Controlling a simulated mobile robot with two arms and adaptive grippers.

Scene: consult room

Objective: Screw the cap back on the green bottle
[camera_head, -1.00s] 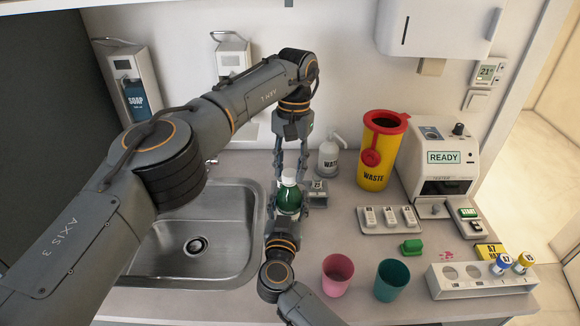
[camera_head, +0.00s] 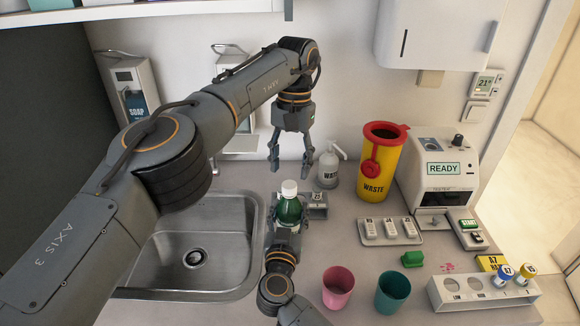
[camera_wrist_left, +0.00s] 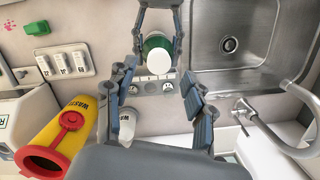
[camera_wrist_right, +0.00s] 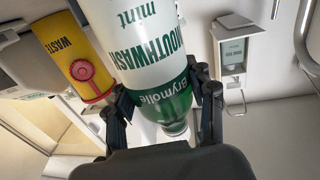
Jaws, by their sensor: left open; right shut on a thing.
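The green bottle (camera_head: 289,210) stands upright with its white cap (camera_head: 289,187) on top. In the left wrist view the cap (camera_wrist_left: 158,61) sits over the green shoulder of the bottle. I cannot tell how tightly it is screwed on. My right gripper (camera_head: 285,228) is shut around the bottle from the front. The right wrist view shows the bottle (camera_wrist_right: 145,60) close up between the fingers, with its mouthwash label. My left gripper (camera_head: 290,170) is open and empty, pointing down just above the cap and apart from it.
A steel sink (camera_head: 195,255) lies left of the bottle. A small grey block (camera_head: 317,205) is close behind it on the right, with a white pump bottle (camera_head: 329,168) and yellow waste bin (camera_head: 378,165) farther back. Pink (camera_head: 338,287) and teal (camera_head: 392,291) cups stand front right.

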